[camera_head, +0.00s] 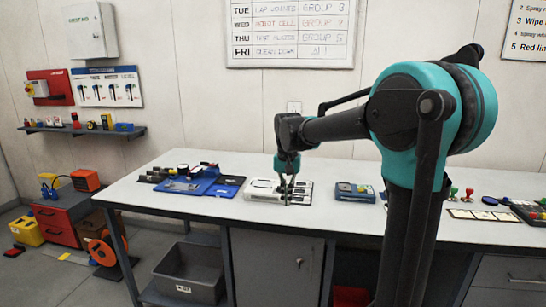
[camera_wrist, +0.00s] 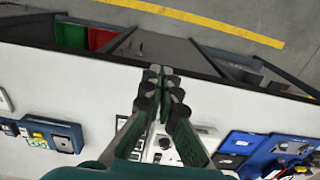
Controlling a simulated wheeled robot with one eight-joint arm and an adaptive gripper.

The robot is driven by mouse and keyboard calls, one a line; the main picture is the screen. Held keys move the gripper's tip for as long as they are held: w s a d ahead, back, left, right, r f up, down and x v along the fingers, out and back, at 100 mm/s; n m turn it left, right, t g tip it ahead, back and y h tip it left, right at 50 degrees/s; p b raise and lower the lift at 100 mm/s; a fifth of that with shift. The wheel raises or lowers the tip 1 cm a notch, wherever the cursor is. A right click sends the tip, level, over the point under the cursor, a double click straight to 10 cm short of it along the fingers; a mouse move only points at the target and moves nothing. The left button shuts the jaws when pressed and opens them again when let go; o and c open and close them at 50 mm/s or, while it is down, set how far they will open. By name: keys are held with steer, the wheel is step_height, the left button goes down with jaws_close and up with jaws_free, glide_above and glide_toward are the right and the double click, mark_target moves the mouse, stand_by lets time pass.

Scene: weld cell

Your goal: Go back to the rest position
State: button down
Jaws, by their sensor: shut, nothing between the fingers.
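My gripper (camera_head: 287,187) hangs at the end of my teal and dark arm, over the white workbench (camera_head: 245,217). Its fingers point down and sit close in front of a white device with dark panels (camera_head: 262,188). In the wrist view my gripper (camera_wrist: 162,88) has its fingertips together with nothing between them. Below the fingers lie the white bench top and, partly hidden by them, the white device (camera_wrist: 155,148). I cannot tell whether the fingertips touch the bench.
A blue mat with tools (camera_head: 200,186) lies left of my gripper. A blue-grey box (camera_head: 355,192) stands to its right. Stamps and cards (camera_head: 484,214) lie farther right. A grey bin (camera_head: 190,272) sits under the bench. The bench's front strip is clear.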

steer(key=s+d+f+n+t, duration=0.1)
steer(key=s+d+f+t, duration=0.1)
steer(key=s+d+f, duration=0.5)
steer(key=s+d+f+n+t, duration=0.1)
steer(key=s+d+f+t, duration=0.1)
steer(key=s+d+f, duration=0.5)
steer(key=s+f, duration=0.4)
steer(key=s, duration=0.3)
steer(key=shift+s+d, duration=0.25)
